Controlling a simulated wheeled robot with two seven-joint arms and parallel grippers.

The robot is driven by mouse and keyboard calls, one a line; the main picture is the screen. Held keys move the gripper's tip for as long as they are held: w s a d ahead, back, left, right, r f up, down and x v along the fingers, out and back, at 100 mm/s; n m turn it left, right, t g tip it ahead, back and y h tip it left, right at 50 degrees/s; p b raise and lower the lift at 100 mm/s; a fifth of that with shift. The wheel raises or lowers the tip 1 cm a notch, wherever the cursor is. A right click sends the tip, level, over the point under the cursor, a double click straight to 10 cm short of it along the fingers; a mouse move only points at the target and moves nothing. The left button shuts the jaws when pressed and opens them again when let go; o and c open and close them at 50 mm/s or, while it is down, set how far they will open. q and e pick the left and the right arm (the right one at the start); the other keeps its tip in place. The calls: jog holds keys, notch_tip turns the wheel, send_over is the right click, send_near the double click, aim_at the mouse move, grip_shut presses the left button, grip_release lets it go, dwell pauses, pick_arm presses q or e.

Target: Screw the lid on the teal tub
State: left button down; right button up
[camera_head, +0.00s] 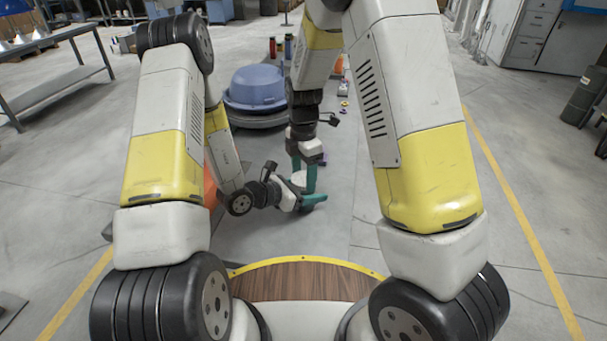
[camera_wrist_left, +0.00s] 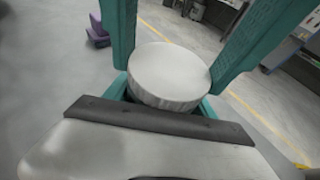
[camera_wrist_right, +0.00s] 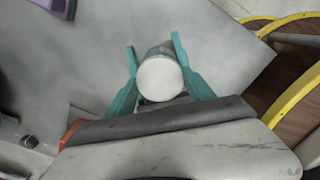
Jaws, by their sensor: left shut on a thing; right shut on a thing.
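The white round lid (camera_head: 298,178) shows between my two grippers in the head view. In the left wrist view its pale flat face and ridged edge (camera_wrist_left: 168,76) are close up, flanked by teal fingers. In the right wrist view a white disc (camera_wrist_right: 160,78) sits between my right gripper's fingers. My left gripper (camera_head: 309,198) reaches in level from the left and is shut on the tub, low at the lid. My right gripper (camera_head: 304,184) points down from above and is shut on the lid. The tub is mostly hidden by fingers and lid; I cannot tell whether the lid touches it.
A blue rounded hood (camera_head: 256,86) rests on a dark round base beyond the grippers. Small coloured items (camera_head: 344,103) stand on the floor to its right. A grey metal bench (camera_head: 55,88) is at far left. Open floor lies right of the grippers.

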jog(key=m, duration=0.4)
jog(key=shift+m, duration=0.3)
jog(key=o, duration=1.5)
jog(key=shift+o, duration=0.2)
jog(key=shift+r, duration=2.25)
jog(key=shift+c, duration=0.4)
